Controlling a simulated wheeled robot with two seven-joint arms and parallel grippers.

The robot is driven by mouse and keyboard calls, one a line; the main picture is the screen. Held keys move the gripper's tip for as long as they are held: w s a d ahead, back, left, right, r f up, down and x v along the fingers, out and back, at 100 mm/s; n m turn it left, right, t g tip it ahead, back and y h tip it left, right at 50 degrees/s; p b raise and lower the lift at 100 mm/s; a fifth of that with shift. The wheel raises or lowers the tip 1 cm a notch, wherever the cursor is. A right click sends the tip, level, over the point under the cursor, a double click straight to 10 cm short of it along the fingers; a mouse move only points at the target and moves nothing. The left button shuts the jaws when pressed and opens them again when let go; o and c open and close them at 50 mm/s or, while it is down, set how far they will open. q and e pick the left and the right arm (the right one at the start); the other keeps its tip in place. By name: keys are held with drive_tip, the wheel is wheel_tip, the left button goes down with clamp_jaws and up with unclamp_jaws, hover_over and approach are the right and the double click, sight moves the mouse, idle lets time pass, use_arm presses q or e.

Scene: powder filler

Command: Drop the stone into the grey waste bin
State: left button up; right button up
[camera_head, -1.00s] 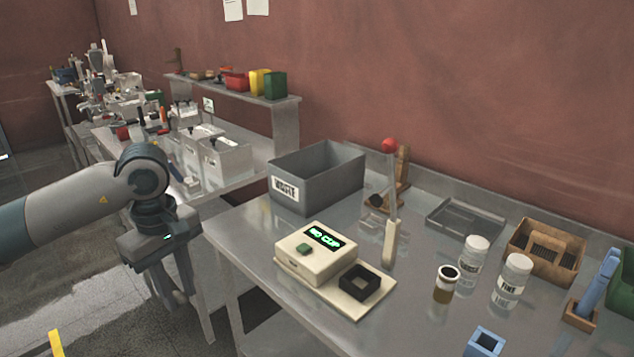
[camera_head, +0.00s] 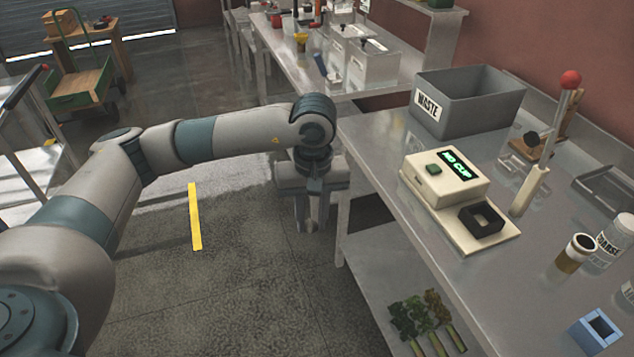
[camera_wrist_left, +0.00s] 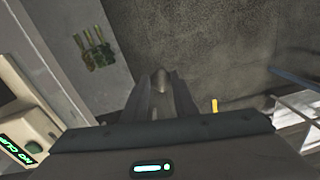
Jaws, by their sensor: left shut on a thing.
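The grey waste bin (camera_head: 480,112), labelled WASTE, stands open-topped at the back left of the steel table in the head view. My left gripper (camera_head: 315,225) hangs pointing down off the table's left edge, left of and nearer than the bin. In the left wrist view its fingers (camera_wrist_left: 160,88) are closed on a small rounded grey-brown thing, which looks like the stone (camera_wrist_left: 160,77). The stone cannot be made out in the head view. The bin is not in the wrist view. My right gripper is not in view.
A balance reading NO CUP (camera_head: 440,185), a red-knobbed lever (camera_head: 570,80) and jars (camera_head: 575,255) stand on the table (camera_head: 385,150). Green sprigs (camera_head: 425,315) lie on its lower shelf. Another bench (camera_head: 380,80) stands behind. Open floor with a yellow strip (camera_head: 195,215) lies left.

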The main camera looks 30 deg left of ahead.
use_arm(q)
drive_tip(key=s+d+f+m+b, duration=0.1)
drive_tip(key=s+d+f+m, duration=0.2)
drive_tip(key=s+f+m, duration=0.4)
drive_tip(key=s+f, duration=0.3)
drive_tip(key=f, duration=0.5)
drive_tip(key=shift+d+f, duration=0.15)
drive_tip(key=shift+f, duration=0.05)
drive_tip(key=shift+s, duration=0.1)
